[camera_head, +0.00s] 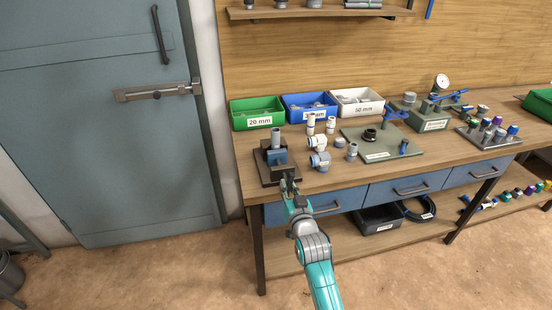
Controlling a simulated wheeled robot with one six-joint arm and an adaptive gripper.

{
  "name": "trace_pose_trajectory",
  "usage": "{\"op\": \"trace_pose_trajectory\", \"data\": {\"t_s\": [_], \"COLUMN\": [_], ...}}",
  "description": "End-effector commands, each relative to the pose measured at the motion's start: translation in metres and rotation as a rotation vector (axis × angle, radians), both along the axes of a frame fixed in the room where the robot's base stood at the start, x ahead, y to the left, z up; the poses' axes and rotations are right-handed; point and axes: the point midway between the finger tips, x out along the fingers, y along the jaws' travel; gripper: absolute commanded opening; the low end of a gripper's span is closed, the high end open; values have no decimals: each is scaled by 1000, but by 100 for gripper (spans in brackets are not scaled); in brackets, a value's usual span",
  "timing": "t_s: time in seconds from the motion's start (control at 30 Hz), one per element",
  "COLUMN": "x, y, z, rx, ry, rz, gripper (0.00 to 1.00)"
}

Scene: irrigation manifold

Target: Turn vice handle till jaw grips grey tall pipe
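The vice (266,171) stands on a dark base at the left front corner of the workbench, with a blue block (277,157) as part of it. A grey tall pipe (275,138) stands upright in the vice. Whether the jaw touches the pipe is too small to tell. My gripper (289,180) is at the front edge of the bench, just in front of the vice on its right side. The vice handle is not clearly visible; my gripper covers that area. I cannot tell whether the fingers are open, shut or around the handle.
Grey and white fittings (319,160) stand just right of the vice. Green, blue and white bins (361,102) line the back. A green plate (379,155) with a black ring is further right. Drawers (407,188) are under the bench top. A blue door (110,130) is at left.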

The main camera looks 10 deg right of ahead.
Motion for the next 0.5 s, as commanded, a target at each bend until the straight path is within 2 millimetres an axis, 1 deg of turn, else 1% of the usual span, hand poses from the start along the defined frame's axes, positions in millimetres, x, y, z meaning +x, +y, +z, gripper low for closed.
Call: {"op": "trace_pose_trajectory", "data": {"t_s": [0.13, 0.4, 0.5], "x": [0, 0, 0], "y": [0, 0, 0], "z": [0, 0, 0], "rx": [32, 292, 342], "ry": [0, 0, 0], "rz": [0, 0, 0], "gripper": [0, 0, 0]}}
